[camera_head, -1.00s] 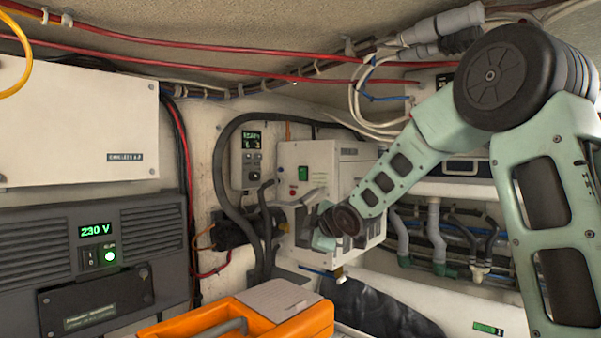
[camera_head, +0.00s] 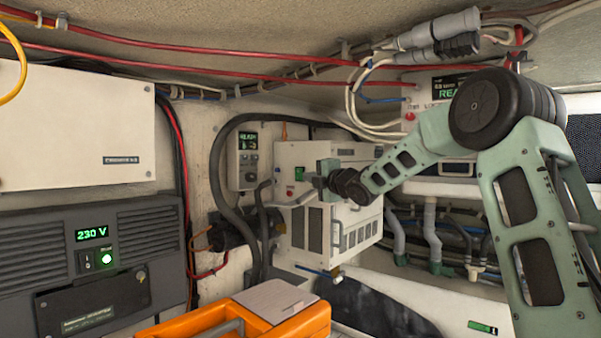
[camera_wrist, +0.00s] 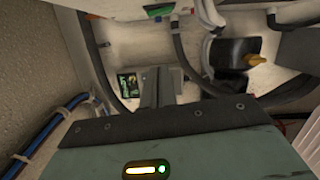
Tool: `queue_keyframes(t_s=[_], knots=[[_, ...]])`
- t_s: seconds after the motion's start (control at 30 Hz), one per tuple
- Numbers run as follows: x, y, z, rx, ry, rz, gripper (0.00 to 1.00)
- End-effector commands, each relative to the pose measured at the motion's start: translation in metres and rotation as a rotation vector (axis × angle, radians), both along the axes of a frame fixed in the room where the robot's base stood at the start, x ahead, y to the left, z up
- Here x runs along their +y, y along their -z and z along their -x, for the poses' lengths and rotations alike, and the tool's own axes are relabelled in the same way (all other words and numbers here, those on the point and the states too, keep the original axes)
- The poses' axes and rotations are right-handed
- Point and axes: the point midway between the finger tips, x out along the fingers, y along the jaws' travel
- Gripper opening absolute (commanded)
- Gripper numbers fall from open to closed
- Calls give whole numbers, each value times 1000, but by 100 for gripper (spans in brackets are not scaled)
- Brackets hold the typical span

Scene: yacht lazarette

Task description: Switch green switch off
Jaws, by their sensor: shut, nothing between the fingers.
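The green switch (camera_head: 299,173) is a small green rectangle on the front of the white box (camera_head: 291,158), above a small red button (camera_head: 290,191). Whether it is on or off is too small to tell. My gripper (camera_head: 316,182) is shut and empty. In the head view it is just right of the switch and overlaps the box's front; I cannot tell whether it touches. In the wrist view my shut fingers (camera_wrist: 158,82) point at the wall area, beside a small panel with a green display (camera_wrist: 128,85).
A grey control panel with a green display (camera_head: 247,142) hangs left of the box. Black hoses (camera_head: 219,185) run down beside it. A dark 230 V unit (camera_head: 150,240) stands left. An orange case (camera_head: 318,318) lies below. Pipes (camera_head: 430,230) run behind my arm.

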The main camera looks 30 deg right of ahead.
Motion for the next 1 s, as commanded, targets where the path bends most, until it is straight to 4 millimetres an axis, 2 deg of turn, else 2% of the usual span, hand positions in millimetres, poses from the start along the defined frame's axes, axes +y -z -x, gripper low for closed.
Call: queue_keyframes(t_s=[0.5, 0.7, 1.0], knots=[[8, -8, -91, 3, 0, -5, 0], [-15, -10, -96, 2, 1, -4, 0], [-28, -8, -101, 1, 0, -2, 0]])
